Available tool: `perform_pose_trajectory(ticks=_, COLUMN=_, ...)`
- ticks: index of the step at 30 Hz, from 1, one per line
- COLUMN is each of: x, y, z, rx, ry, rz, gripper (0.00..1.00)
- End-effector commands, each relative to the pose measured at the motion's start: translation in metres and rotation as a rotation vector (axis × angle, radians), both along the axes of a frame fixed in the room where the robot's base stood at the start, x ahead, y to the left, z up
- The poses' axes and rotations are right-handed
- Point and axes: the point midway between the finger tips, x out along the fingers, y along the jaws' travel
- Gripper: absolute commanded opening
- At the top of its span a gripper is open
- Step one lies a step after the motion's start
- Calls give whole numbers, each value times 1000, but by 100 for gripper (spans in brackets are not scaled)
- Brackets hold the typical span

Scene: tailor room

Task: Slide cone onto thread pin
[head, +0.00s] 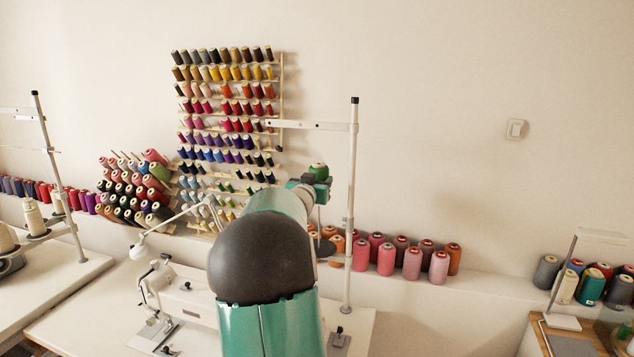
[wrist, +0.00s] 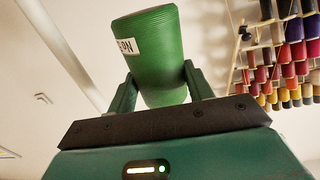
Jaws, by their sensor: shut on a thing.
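A green thread cone (wrist: 150,60) with a white label stands between the two fingers of my gripper (wrist: 162,88) in the wrist view, its wide end away from the palm. In the head view a small part of the green cone (head: 318,169) shows at the top of my gripper (head: 312,184). My gripper is shut on it and holds it in the air beside the white thread stand (head: 351,200). A thin upright pin (head: 319,216) seems to show just below the gripper.
A wall rack (head: 282,105) of coloured spools hangs behind. Pink and orange cones (head: 387,258) line the ledge behind the stand. A white sewing machine (head: 185,290) stands on the table left of my arm. The stand's crossbar (head: 310,126) reaches out above my gripper.

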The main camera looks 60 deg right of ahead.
Motion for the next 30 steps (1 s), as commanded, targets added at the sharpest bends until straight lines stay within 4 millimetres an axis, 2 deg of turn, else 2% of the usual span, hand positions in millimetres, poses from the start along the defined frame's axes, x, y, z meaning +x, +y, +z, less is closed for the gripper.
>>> perform_pose_trajectory(ticks=30, x=0, y=0, z=-22, rx=-1, ry=1, rz=0, gripper=24)
